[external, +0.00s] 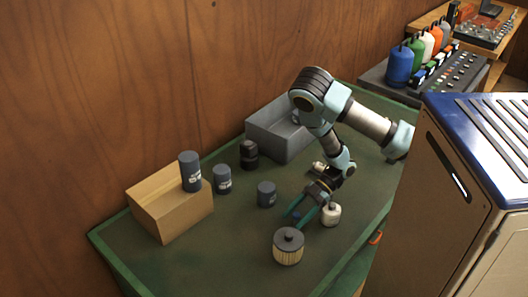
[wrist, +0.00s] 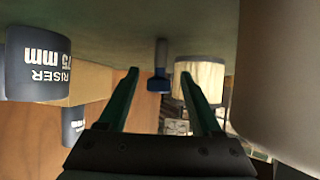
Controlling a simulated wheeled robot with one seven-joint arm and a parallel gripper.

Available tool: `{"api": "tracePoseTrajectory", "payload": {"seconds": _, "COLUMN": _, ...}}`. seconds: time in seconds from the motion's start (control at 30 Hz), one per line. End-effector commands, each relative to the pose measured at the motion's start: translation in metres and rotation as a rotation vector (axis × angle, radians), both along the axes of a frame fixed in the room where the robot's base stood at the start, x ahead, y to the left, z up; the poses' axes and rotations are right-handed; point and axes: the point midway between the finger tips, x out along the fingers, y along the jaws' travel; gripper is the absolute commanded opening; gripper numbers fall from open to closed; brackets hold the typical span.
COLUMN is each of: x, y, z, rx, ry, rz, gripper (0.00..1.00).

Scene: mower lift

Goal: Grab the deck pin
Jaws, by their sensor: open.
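In the external view a small blue spot (external: 296,215), likely the same pin, shows between the teal fingers of my gripper (external: 297,218). My gripper is open, empty and low over the green table, pointing toward the front left.
A pleated filter (external: 288,248) stands close in front of my gripper. A white canister (external: 331,215) stands just right of it. A grey bin (external: 282,128) is behind.

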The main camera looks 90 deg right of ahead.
Motion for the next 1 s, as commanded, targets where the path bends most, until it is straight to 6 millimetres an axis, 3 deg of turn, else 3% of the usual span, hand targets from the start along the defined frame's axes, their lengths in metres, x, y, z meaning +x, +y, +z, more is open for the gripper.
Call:
{"api": "tracePoseTrajectory", "payload": {"seconds": 0.2, "x": 0.019, "y": 0.011, "z": -0.011, "rx": 0.001, "ry": 0.001, "rz": 0.002, "gripper": 0.66}}
{"api": "tracePoseTrajectory", "payload": {"seconds": 0.47, "x": 0.021, "y": 0.012, "z": -0.014, "rx": 0.0, "ry": 0.0, "rz": 0.0, "gripper": 0.66}}
{"api": "tracePoseTrajectory", "payload": {"seconds": 1.0, "x": 0.021, "y": 0.012, "z": -0.014, "rx": 0.0, "ry": 0.0, "rz": 0.0, "gripper": 0.07}}
